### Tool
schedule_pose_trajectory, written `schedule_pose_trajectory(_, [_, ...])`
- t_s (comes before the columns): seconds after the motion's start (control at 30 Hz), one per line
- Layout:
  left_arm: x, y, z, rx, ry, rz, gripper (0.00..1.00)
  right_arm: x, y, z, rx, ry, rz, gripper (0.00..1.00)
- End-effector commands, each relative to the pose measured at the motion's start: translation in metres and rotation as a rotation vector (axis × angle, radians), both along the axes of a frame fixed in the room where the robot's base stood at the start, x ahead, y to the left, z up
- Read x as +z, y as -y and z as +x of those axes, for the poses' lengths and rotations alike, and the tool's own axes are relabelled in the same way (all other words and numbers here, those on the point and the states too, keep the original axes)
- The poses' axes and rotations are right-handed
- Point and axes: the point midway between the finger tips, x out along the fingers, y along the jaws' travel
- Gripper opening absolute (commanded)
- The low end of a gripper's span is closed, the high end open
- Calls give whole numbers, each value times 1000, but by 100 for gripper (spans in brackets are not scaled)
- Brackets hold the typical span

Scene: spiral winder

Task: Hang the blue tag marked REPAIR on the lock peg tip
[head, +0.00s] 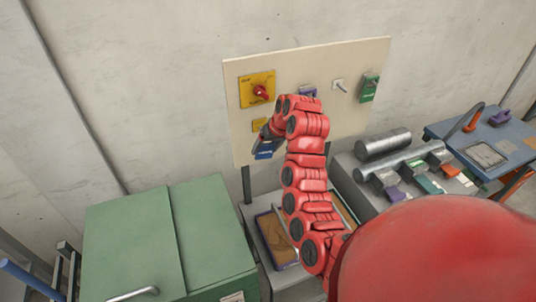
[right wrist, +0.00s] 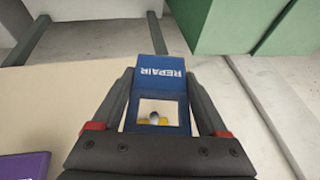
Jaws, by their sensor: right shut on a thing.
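My right gripper (head: 268,138) is in front of the cream board, below the yellow plate with the red knob. It is shut on the blue tag (head: 264,153). In the right wrist view the blue tag (right wrist: 157,70), marked REPAIR, sits between the fingers of my right gripper (right wrist: 160,88). The tag has a square opening. A round grey tip (right wrist: 154,115), likely the lock peg tip, shows through that opening with yellow beside it. I cannot tell whether the tip is inside the opening or behind it. The head view hides this peg. My left gripper is not in view.
The board (head: 238,145) carries a yellow plate with a red knob (head: 259,91), a small yellow plate (head: 258,125), a purple tag (head: 307,91), a bare white-based peg (head: 339,85) and a green tag (head: 369,88). A green cabinet (head: 150,240) stands left; a cluttered bench (head: 350,165) right.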

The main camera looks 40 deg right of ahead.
Motion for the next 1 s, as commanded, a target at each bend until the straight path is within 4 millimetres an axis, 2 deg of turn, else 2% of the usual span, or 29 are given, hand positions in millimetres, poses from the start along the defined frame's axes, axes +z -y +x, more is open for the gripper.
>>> schedule_pose_trajectory(0.3, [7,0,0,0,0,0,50,-1,5,20,1,-3,-1,21])
schedule_pose_trajectory(0.6, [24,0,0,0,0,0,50,0,10,39,2,-3,-1,21])
schedule_pose_trajectory(0.7, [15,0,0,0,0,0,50,-8,10,45,4,-2,-2,21])
schedule_pose_trajectory(1.0, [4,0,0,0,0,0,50,-14,12,52,2,0,0,21])
